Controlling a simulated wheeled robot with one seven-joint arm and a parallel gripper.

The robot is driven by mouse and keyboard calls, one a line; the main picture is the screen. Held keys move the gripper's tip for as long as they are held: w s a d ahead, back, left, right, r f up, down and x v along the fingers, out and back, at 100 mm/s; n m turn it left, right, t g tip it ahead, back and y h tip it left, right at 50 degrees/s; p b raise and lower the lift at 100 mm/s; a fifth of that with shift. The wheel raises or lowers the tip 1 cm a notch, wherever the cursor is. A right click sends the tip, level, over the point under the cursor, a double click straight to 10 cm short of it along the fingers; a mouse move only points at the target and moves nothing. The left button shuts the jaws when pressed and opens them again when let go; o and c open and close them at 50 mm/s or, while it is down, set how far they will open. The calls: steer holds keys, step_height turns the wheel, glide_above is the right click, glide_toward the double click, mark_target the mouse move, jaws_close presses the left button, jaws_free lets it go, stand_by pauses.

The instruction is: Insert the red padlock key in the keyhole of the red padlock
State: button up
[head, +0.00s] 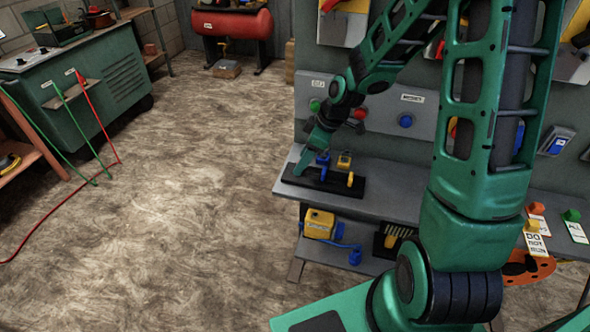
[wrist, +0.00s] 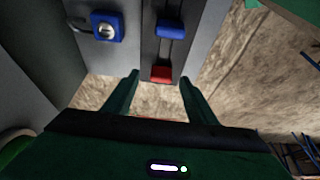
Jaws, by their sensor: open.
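In the wrist view, a small red piece (wrist: 161,73), which looks like the head of the red key, sits at the end of a black holder (wrist: 152,48). My gripper (wrist: 159,79) is open, with one finger on either side of the red piece in the picture. I cannot tell whether the fingers touch it. In the head view my gripper (head: 301,168) is low over the left end of the black holder (head: 332,187) on the grey shelf, and the red piece is hidden there. I cannot make out the red padlock in either view.
A blue padlock (wrist: 106,26) and a blue piece (wrist: 171,26) are close to the fingers. A yellow padlock (head: 344,160) and a yellow key (head: 350,179) are farther right on the shelf. A yellow box (head: 319,223) is on the lower shelf. The floor left is mostly clear.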

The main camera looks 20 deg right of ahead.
steer(key=shift+x, duration=1.2)
steer(key=shift+c, duration=0.4)
steer(key=c, duration=1.1)
steer(key=shift+o, duration=0.2)
steer(key=shift+r, duration=0.2)
